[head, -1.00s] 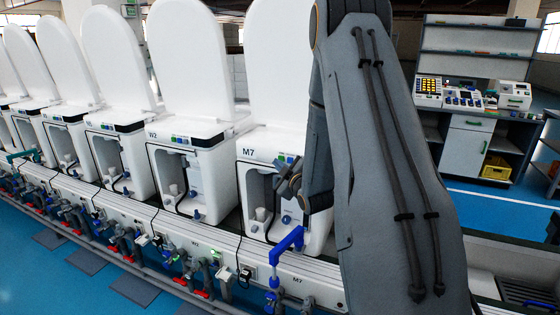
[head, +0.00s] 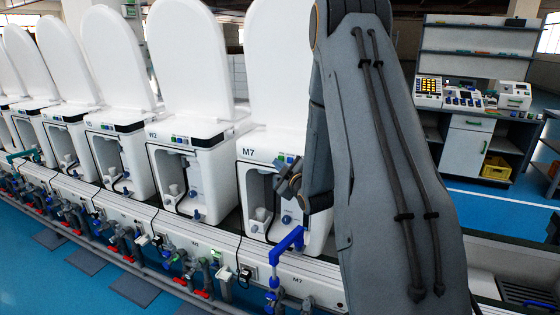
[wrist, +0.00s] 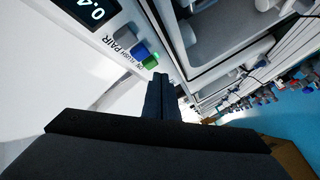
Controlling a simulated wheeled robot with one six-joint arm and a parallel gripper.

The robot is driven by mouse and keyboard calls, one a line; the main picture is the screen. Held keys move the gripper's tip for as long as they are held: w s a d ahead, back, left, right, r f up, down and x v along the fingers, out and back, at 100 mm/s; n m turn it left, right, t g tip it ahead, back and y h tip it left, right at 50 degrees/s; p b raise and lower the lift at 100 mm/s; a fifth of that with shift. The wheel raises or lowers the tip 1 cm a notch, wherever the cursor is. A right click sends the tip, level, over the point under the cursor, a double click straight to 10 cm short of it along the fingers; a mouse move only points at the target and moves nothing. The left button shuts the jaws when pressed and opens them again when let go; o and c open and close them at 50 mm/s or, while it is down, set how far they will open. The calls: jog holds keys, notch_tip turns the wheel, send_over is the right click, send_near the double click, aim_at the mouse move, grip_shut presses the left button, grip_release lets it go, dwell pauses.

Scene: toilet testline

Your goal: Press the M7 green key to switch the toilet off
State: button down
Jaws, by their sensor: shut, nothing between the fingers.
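The M7 toilet (head: 256,150) is a white unit with a raised lid, nearest my arm in the head view. The green key (wrist: 152,62) sits at the end of a short row on its panel, beside a blue key (wrist: 139,51) and a grey key (wrist: 125,38). My gripper (wrist: 161,77) is shut and empty, its fingertips just below and right of the green key in the wrist view. I cannot tell whether they touch it. In the head view my gripper (head: 287,178) is in front of M7's upper front, partly covering it.
A display (wrist: 92,10) on the panel reads 0.4, cut off by the frame edge. The W2 toilet (head: 185,150) stands to the left in the row. A blue pipe (head: 288,243) rises below M7. A bench with instruments (head: 470,100) stands at the back right.

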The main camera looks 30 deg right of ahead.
dwell(0.5)
jog(key=shift+w+d, duration=0.3)
jog(key=shift+d, duration=0.05)
jog(key=shift+w+d+b, duration=0.15)
jog(key=shift+d+b, duration=0.05)
jog(key=shift+b, duration=0.1)
dwell(0.4)
jog(key=shift+a, duration=0.15)
jog(key=shift+s+a, duration=0.45)
jog(key=shift+s+a, duration=0.95)
jog(key=shift+a, duration=0.25)
jog(key=shift+s+a, duration=0.9)
jog(key=shift+a, duration=0.25)
